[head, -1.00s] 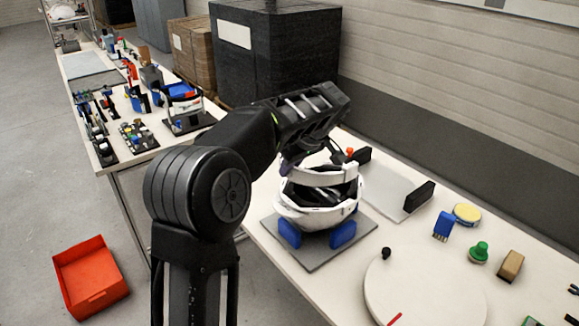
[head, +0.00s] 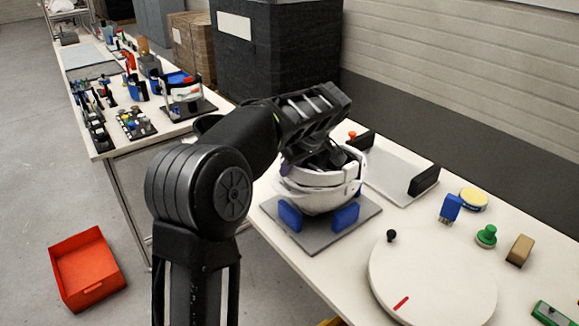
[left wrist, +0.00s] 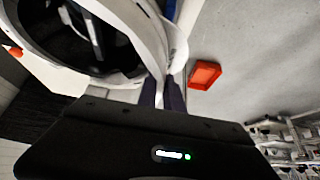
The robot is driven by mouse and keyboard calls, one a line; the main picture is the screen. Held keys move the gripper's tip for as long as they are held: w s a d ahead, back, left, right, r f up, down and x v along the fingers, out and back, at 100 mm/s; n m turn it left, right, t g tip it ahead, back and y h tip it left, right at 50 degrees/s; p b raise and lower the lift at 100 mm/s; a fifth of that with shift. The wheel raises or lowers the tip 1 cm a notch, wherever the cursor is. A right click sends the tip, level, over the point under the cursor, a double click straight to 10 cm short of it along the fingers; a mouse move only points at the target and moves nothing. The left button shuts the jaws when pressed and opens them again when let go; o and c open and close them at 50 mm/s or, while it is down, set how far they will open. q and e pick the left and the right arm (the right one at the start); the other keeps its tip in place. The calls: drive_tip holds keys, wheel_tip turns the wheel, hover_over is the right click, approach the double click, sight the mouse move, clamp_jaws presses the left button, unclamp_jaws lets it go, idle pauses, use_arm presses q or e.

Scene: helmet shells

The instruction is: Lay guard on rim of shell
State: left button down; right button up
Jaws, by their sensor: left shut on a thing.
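The white helmet shell (head: 315,203) sits between blue supports (head: 344,217) on a grey plate in the head view. The guard (head: 312,178), a white curved band, is at the shell's upper edge. My left gripper (head: 322,163) is above the shell, shut on the guard. The left wrist view shows its fingers (left wrist: 164,94) closed at the white curved parts, with a dark hollow beside them. The guard and shell overlap there, so I cannot tell whether the guard rests fully on the rim. My right gripper is not in view.
A white round turntable (head: 432,280) with a black knob is in front. A blue brush (head: 451,208), a green knob (head: 486,236) and a tan block (head: 520,250) stand right. A red bin (head: 88,268) is on the floor.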

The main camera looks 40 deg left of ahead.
use_arm(q)
drive_tip(key=shift+f+b, duration=0.55)
drive_tip(key=shift+f, duration=0.1)
idle(0.3)
drive_tip(key=c, duration=1.4)
unclamp_jaws()
drive_tip(key=shift+r, duration=0.1)
drive_tip(key=v, duration=0.7)
drive_tip(key=shift+d+r, duration=0.2)
drive_tip(key=shift+r, duration=0.15)
